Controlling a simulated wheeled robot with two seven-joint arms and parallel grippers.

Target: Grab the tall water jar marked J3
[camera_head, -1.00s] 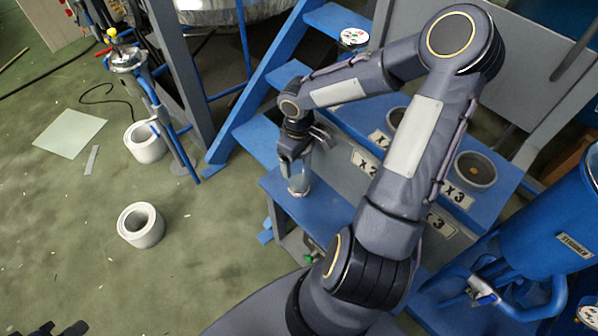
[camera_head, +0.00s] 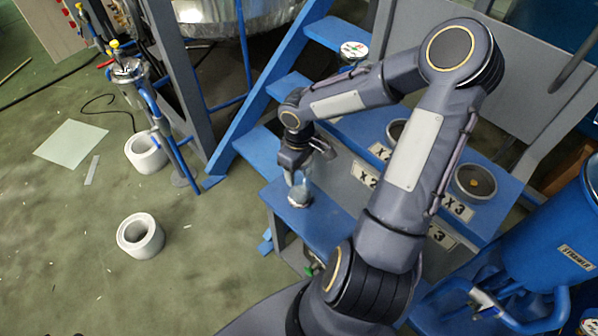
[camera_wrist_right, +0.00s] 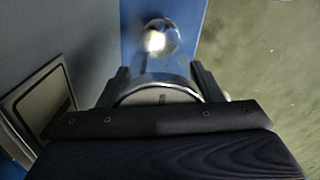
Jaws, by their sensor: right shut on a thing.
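A clear glass jar (camera_head: 299,197) is at the blue step on the left end of the stand. My right gripper (camera_head: 298,178) points down at it and is shut on its upper part. In the right wrist view the jar (camera_wrist_right: 158,68) runs away between the two fingers of the right gripper (camera_wrist_right: 155,88), with a bright spot at its far end. No J3 mark can be read on the jar. Whether its base touches the step cannot be told. My left gripper (camera_head: 62,334) shows only as a dark bit at the bottom left edge.
The blue steps (camera_head: 335,228) carry labels X2 and X3 by round dark-centred jars (camera_head: 474,182). A blue strainer vessel (camera_head: 560,235) stands at the right. A gauge (camera_head: 354,50) is on the upper step. White rings (camera_head: 140,235) lie on the open green floor at left.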

